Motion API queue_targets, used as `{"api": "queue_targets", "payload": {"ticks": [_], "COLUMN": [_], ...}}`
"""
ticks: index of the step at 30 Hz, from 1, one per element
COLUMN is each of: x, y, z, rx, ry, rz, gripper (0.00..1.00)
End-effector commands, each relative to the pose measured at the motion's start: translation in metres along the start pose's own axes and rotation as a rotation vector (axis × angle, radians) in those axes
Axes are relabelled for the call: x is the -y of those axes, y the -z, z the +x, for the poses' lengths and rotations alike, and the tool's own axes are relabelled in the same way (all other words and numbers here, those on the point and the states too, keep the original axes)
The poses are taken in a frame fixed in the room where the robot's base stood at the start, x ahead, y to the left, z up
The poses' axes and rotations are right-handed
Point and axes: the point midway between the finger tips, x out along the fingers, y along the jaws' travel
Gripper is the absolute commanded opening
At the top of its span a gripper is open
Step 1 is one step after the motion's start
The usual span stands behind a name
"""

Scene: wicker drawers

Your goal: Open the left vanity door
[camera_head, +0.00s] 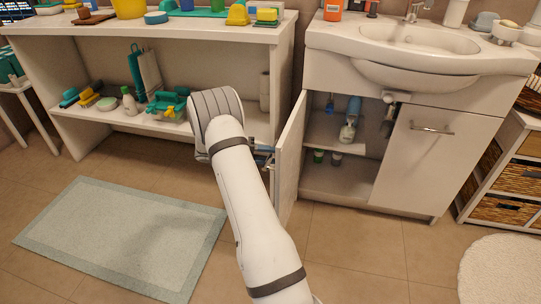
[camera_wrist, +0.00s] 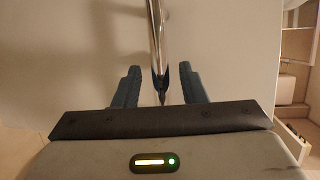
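The left vanity door (camera_head: 289,160) stands swung well out from the vanity (camera_head: 326,66), and the cabinet interior behind it shows. My gripper (camera_head: 264,157) is at the door's outer face, partly hidden by my arm. In the wrist view, the door's pale face (camera_wrist: 225,45) fills most of the picture. Its metal bar handle (camera_wrist: 156,40) runs down between the two blue fingers of my gripper (camera_wrist: 158,88). The fingers are apart, with a visible gap on each side of the bar. The lower end of the handle is near the gripper's palm.
The right vanity door (camera_head: 433,155) is shut. Bottles (camera_head: 350,120) stand inside the open cabinet. A white shelf unit (camera_head: 185,38) stands left of the door. A bath mat (camera_head: 125,235) lies on the floor at left, and wicker drawers (camera_head: 505,208) stand at right.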

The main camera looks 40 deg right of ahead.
Motion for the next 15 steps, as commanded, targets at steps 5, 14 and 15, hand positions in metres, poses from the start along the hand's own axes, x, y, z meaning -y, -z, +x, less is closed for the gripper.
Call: {"api": "queue_targets", "payload": {"ticks": [5, 14, 15], "x": [0.003, 0.001, 0.001], "y": [-0.001, -0.001, 0.000], "z": [-0.028, -0.070, -0.072], "rx": [0.004, 0.002, 0.002], "ry": [0.000, -0.001, 0.000], "rz": [0.000, 0.000, -0.001], "gripper": [0.38, 0.38, 0.38]}}
